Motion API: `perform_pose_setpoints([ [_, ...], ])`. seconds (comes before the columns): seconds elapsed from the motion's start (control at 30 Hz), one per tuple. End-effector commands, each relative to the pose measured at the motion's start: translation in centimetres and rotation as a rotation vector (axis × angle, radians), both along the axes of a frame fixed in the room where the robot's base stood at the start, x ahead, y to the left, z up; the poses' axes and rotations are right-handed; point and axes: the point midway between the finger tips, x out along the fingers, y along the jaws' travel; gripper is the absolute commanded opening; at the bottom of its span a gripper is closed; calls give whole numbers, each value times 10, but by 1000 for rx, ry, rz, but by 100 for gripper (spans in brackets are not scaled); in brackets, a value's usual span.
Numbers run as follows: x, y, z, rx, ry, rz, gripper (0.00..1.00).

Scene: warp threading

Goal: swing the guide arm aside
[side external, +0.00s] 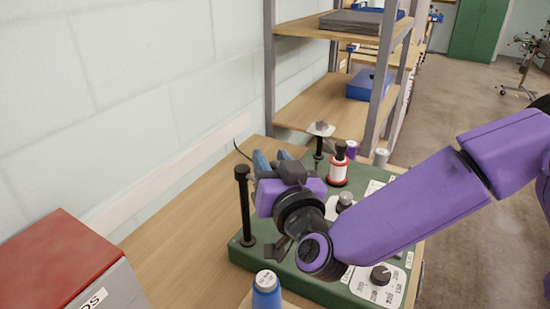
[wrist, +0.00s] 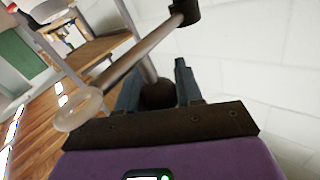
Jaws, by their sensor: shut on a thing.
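In the wrist view the guide arm is a grey rod (wrist: 140,52) with a pale ring (wrist: 80,112) at its lower left end and a black block (wrist: 187,12) at its upper right end. A short stem drops from the rod to a dark round knob (wrist: 157,95). My gripper (wrist: 156,74) has a finger on each side of this knob and is shut on it. In the side view my gripper (side external: 272,156) is above the green machine base (side external: 262,260), behind the black post (side external: 243,205). My wrist hides the knob and most of the guide arm there.
A red-and-white spool (side external: 338,168) and a white disc on a black stand (side external: 321,129) are close behind my gripper. The wall and shelf rack (side external: 330,100) bound the back.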

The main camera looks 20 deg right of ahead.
Motion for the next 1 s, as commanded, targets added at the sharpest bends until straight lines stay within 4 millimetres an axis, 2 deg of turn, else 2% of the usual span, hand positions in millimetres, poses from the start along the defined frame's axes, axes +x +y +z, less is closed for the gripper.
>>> perform_pose_setpoints([
  [0.3, -3, 4, 4, 9, -11, -85, 0],
  [0.73, -4, 5, 6, 10, -13, -92, 0],
  [0.77, -4, 5, 6, 10, -14, -91, 39],
  [0.8, -4, 5, 6, 11, -13, -91, 52],
  [0.83, -4, 5, 5, 10, -12, -91, 60],
  [1.0, -4, 5, 3, 7, -9, -92, 60],
])
